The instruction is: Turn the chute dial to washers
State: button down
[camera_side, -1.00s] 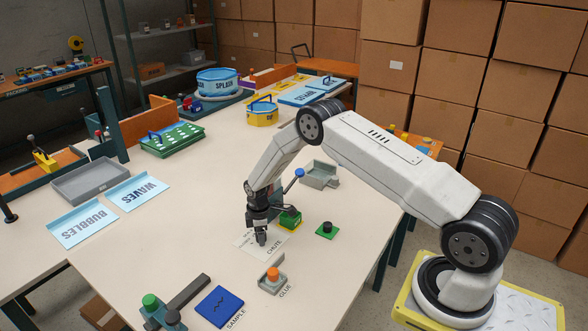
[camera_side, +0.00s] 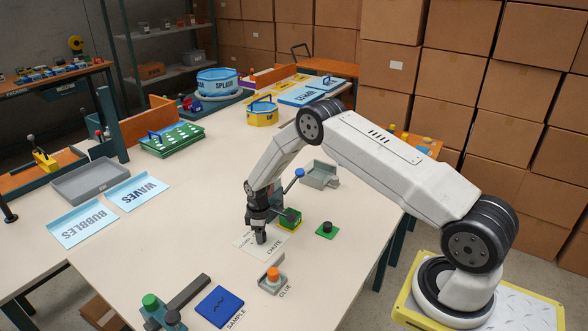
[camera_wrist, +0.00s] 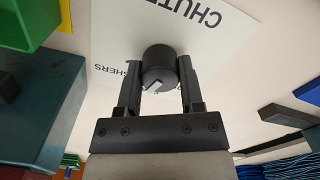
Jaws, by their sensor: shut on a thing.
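The chute dial (camera_wrist: 158,66) is a dark round knob with a pale pointer notch. It stands on a white plate (camera_wrist: 118,22) lettered CHUTE. In the wrist view, part of a label ending in "SHERS" shows left of the knob; other labels are hidden. My gripper (camera_wrist: 158,82) is shut on the dial, one finger on each side of it. In the side view my gripper (camera_side: 261,238) points down at the plate (camera_side: 278,241) and hides the knob. The notch faces toward the gripper's body in the wrist view; I cannot tell which label it points at.
A green and yellow box (camera_side: 291,217) and a lever with a blue ball (camera_side: 300,173) stand close behind my gripper. A green button pad (camera_side: 326,231) is to the right. The orange-topped glue post (camera_side: 272,276) and blue sample plate (camera_side: 220,307) lie in front.

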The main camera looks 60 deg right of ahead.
jog(key=m, duration=0.4)
jog(key=shift+m, duration=0.3)
jog(key=m, duration=0.4)
dwell(0.3)
jog(key=shift+c, duration=1.1)
grip_release()
jog(key=shift+r, duration=0.1)
jog(key=shift+r, duration=3.85)
